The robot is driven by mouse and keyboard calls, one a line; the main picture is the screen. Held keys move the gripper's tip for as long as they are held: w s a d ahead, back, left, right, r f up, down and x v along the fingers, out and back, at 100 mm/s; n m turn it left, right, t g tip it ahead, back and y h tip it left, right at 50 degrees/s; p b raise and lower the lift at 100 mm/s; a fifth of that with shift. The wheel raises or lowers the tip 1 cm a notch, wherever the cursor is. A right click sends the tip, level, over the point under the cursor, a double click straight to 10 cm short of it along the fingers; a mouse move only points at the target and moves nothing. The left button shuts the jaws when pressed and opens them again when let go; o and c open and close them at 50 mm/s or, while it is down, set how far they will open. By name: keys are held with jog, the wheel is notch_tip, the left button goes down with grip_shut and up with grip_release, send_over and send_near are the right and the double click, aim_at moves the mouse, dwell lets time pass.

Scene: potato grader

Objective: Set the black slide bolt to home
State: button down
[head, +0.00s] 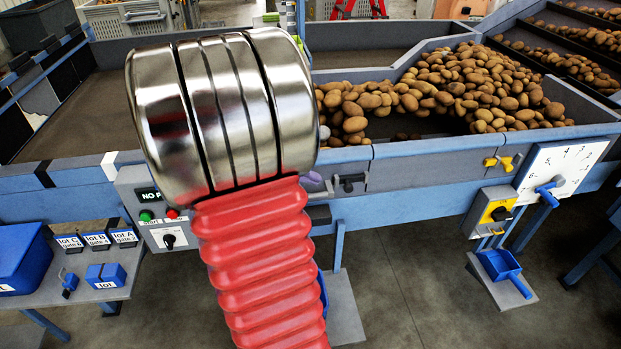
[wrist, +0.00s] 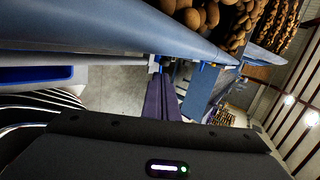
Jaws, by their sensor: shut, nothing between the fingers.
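The black slide bolt (head: 348,182) sits on a grey plate on the blue front rail of the grader, just right of my arm in the head view. Its exact slide position is too small to tell. My gripper (wrist: 165,80) shows in the wrist view as two purple fingers, shut and empty, pointing along the underside of the blue rail. In the head view my arm hides most of the gripper; a small purple piece (head: 313,178) shows left of the bolt. I cannot tell whether the fingers touch anything.
A yellow slide bolt (head: 503,162) and a white dial with a blue handle (head: 551,190) are farther right. A control box (head: 160,205) with green and red buttons stands left. Potatoes (head: 470,80) lie behind the rail. Open floor shows below.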

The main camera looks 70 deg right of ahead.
aim_at(334, 192)
jog(key=x, duration=0.8)
jog(key=shift+s+f, duration=0.1)
jog(key=shift+f, duration=0.05)
jog(key=shift+s+d, duration=0.1)
